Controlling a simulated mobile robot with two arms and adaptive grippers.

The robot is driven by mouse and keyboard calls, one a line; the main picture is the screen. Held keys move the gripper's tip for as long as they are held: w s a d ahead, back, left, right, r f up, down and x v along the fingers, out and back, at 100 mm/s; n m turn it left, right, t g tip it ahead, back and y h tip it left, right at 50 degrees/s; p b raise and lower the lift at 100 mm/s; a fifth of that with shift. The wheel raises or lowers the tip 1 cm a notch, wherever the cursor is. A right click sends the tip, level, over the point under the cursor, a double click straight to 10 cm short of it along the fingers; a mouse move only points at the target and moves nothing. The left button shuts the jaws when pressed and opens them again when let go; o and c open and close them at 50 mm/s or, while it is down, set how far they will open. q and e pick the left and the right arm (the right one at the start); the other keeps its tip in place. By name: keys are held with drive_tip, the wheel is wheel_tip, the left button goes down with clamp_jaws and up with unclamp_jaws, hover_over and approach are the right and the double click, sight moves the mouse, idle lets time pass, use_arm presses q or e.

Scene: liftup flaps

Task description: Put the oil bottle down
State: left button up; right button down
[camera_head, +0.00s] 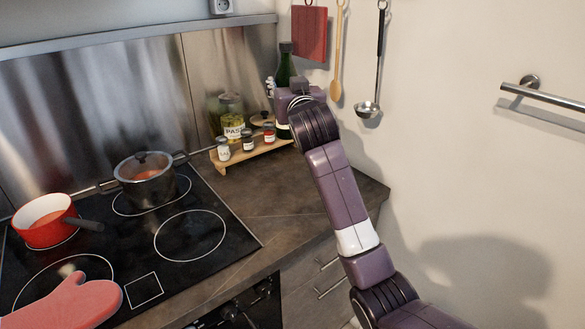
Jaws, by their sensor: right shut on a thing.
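The oil bottle (285,66) is dark green with a dark cap and stands upright at the back of the counter, by the wooden spice rack. My right arm reaches up from the lower right. My right gripper (290,98) is at the bottle and shut on it. Its fingers and the lower part of the bottle are mostly hidden behind my wrist, so I cannot tell whether the bottle's base touches the rack or the counter. My left gripper is not in view.
The wooden rack (226,167) holds small jars and a pasta jar (232,118). A steel pot (147,180) and a red pan (45,222) stand on the black hob. A pink oven mitt (75,303) is at lower left. A ladle (368,108) hangs behind. The counter (270,205) before the rack is clear.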

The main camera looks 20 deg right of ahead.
wheel_tip(320, 180, down, 19)
drive_tip(key=shift+a+f, duration=0.15)
drive_tip(key=shift+f, duration=0.05)
idle(0.4)
drive_tip(key=shift+f, duration=0.1)
drive_tip(key=c, duration=1.6)
unclamp_jaws()
drive_tip(key=shift+f, duration=0.25)
drive_tip(key=o, duration=0.5)
drive_tip(key=shift+s+r, duration=0.1)
drive_tip(key=shift+c, duration=0.2)
drive_tip(key=s+a, duration=0.1)
drive_tip(key=s, duration=1.1)
drive_tip(key=shift+a+r+b, duration=0.15)
drive_tip(key=shift+a+b, duration=0.05)
drive_tip(key=shift+b, duration=0.15)
